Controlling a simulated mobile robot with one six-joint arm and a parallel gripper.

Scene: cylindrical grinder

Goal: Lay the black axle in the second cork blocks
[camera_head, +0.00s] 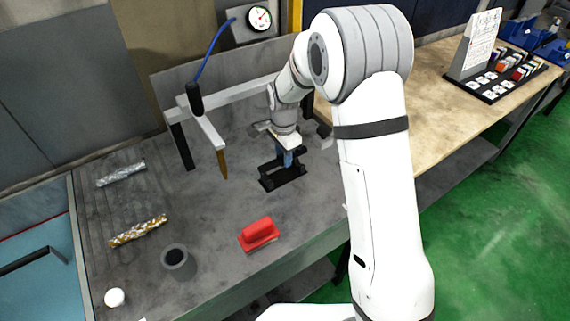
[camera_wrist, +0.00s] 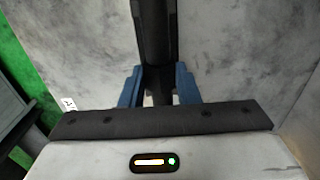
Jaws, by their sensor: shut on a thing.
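My gripper (camera_head: 287,160) points down over the middle of the grey bench, with its blue fingers shut on a long black piece. In the wrist view the fingers (camera_wrist: 158,88) stand on either side of this black axle (camera_wrist: 155,35), which runs away from the palm toward the top edge. In the head view a black stand-like shape (camera_head: 284,182) lies right under the fingers; where the axle ends and this shape begins cannot be told. I cannot clearly make out the cork blocks. A silver rod (camera_head: 121,173) and a gold-and-white patterned rod (camera_head: 138,230) lie at the left.
A white beam with a hanging brown-tipped probe (camera_head: 223,165) is left of my gripper. A dial gauge (camera_head: 259,18) is at the back.

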